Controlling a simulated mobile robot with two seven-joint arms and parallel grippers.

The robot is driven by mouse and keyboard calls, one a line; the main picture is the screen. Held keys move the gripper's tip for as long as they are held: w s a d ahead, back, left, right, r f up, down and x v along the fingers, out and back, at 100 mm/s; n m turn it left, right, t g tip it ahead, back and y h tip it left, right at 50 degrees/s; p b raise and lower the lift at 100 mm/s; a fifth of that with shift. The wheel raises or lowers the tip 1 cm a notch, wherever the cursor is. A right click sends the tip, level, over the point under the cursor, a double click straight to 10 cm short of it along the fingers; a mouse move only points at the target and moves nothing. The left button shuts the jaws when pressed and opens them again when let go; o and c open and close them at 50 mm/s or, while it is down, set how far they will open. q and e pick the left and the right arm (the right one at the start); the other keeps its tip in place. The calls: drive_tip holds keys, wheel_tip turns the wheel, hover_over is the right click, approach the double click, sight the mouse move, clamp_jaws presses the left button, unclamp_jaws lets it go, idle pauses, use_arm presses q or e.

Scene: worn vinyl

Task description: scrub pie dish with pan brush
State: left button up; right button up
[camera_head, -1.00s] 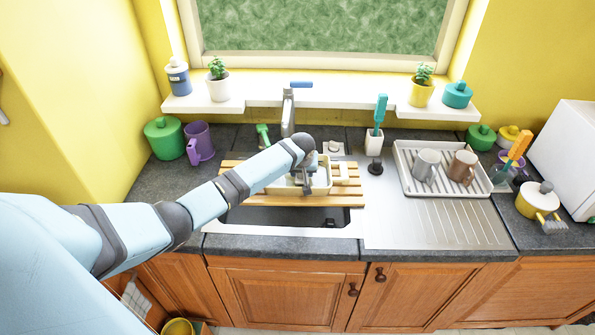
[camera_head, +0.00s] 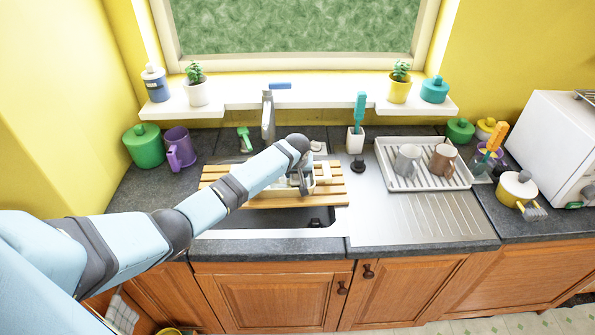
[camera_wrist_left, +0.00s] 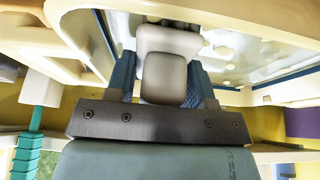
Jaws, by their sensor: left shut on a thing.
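The cream pie dish (camera_head: 282,191) sits on a slatted wooden board (camera_head: 236,197) laid over the sink. My left arm crosses in front and hides part of the dish. My left gripper (camera_head: 303,184) points down at the dish and is shut on the pan brush. In the left wrist view the held pan brush (camera_wrist_left: 164,78) shows as a pale grey rounded block between the blue finger pads. The brush's bristles are hidden, so contact with the dish cannot be told. My right gripper is not in view.
A tap (camera_head: 268,116) stands behind the board. A teal brush stands in a white holder (camera_head: 355,140) to the right. A white drying rack (camera_head: 432,184) holds two mugs. The ribbed steel drainer (camera_head: 425,218) in front of it is clear.

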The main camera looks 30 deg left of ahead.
sight(286, 181)
use_arm(q)
drive_tip(key=shift+s+a, duration=0.3)
drive_tip(key=shift+a, duration=0.15)
drive_tip(key=shift+s+a+f+p, duration=0.1)
drive_tip(key=shift+s+a+p, duration=0.2)
drive_tip(key=shift+a, duration=0.25)
drive_tip(key=shift+s+a+p, duration=0.15)
drive_tip(key=shift+s+a, duration=0.25)
drive_tip(key=shift+a, duration=0.1)
drive_tip(key=shift+s+a, duration=0.5)
drive_tip(key=shift+a, duration=0.3)
drive_tip(key=shift+s+a, duration=0.5)
drive_tip(key=shift+a, duration=0.3)
drive_tip(key=shift+s+a, duration=0.55)
drive_tip(key=shift+a, duration=0.2)
drive_tip(key=shift+s+a, duration=0.5)
drive_tip(key=shift+a, duration=0.3)
drive_tip(key=shift+w+a, duration=0.4)
drive_tip(key=shift+w, duration=0.3)
